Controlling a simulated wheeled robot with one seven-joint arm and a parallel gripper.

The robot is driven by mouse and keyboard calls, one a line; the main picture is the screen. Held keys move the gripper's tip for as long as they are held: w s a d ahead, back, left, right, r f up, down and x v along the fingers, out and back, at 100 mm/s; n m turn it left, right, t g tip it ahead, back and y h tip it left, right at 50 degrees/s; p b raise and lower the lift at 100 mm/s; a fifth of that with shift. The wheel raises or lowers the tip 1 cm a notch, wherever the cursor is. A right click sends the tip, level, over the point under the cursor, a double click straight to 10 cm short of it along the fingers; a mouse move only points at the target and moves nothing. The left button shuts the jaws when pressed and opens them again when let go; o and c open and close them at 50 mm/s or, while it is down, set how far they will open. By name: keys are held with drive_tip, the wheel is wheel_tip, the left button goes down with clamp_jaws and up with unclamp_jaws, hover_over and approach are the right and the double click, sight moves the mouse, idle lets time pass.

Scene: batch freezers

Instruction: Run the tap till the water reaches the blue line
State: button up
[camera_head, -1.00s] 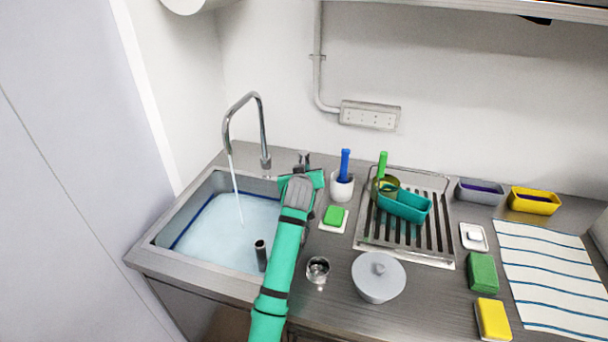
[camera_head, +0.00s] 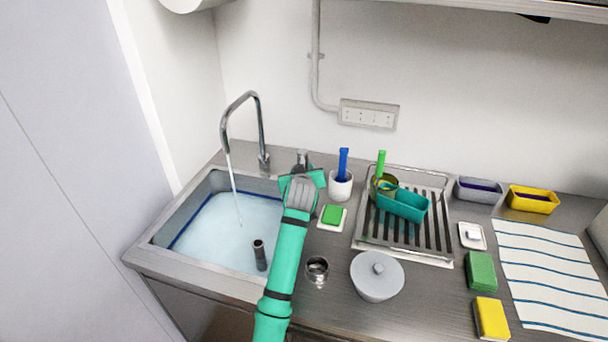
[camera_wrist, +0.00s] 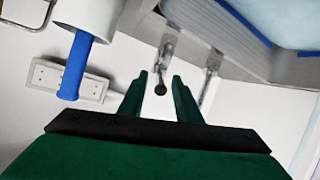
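The curved metal tap (camera_head: 258,125) runs a thin stream of water (camera_head: 234,190) into the sink (camera_head: 165,259). Pale blue water (camera_head: 225,235) stands in the sink. The blue line (camera_head: 189,222) shows along the sink's left wall, close to the water's edge; I cannot tell exactly how far apart they are. In the wrist view the blue line (camera_wrist: 246,20) shows at the upper right. My gripper (camera_wrist: 161,84) is open, its fingers apart on either side of the tap lever (camera_wrist: 164,66), whose dark knob lies between them. Contact is not clear. The head view hides the fingertips behind my wrist.
A dark standpipe (camera_head: 259,255) rises from the water. Right of my arm are a white cup (camera_head: 341,187) with a blue handle, a green sponge (camera_head: 332,214), a metal cup (camera_head: 317,270), a lidded grey pot (camera_head: 376,277) and a drying rack (camera_head: 405,245).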

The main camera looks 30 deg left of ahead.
drive_tip(key=v, duration=0.9)
drive_tip(key=shift+s+d, duration=0.3)
drive_tip(key=shift+r, duration=0.15)
